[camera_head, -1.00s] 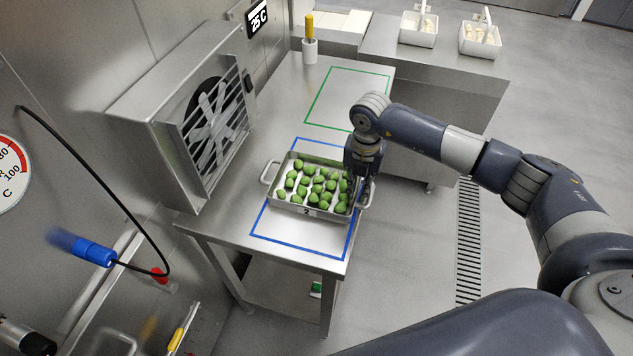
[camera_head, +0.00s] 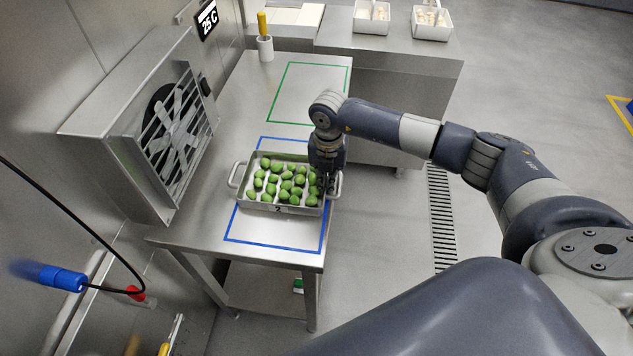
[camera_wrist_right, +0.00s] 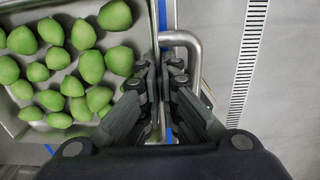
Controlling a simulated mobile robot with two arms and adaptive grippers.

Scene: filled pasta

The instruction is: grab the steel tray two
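The steel tray marked "2" (camera_head: 296,210) sits level on the steel table, within the blue outline, and holds several green filled pasta pieces (camera_head: 284,180). It has a loop handle at each end. My right gripper (camera_head: 325,188) points down at the tray's right end, beside the right handle (camera_head: 338,186). In the right wrist view, the fingers of my right gripper (camera_wrist_right: 161,78) stand apart on either side of the tray's right wall, with a narrow gap between them. The handle (camera_wrist_right: 194,45) loops around the right finger. Finger contact is hard to tell. My left gripper is out of view.
A fan unit (camera_head: 150,130) stands left of the tray. A green outline (camera_head: 312,64) marks clear table behind it. A white cup with a yellow-handled tool (camera_head: 265,48) and white baskets (camera_head: 432,24) are farther back. Open floor lies to the right.

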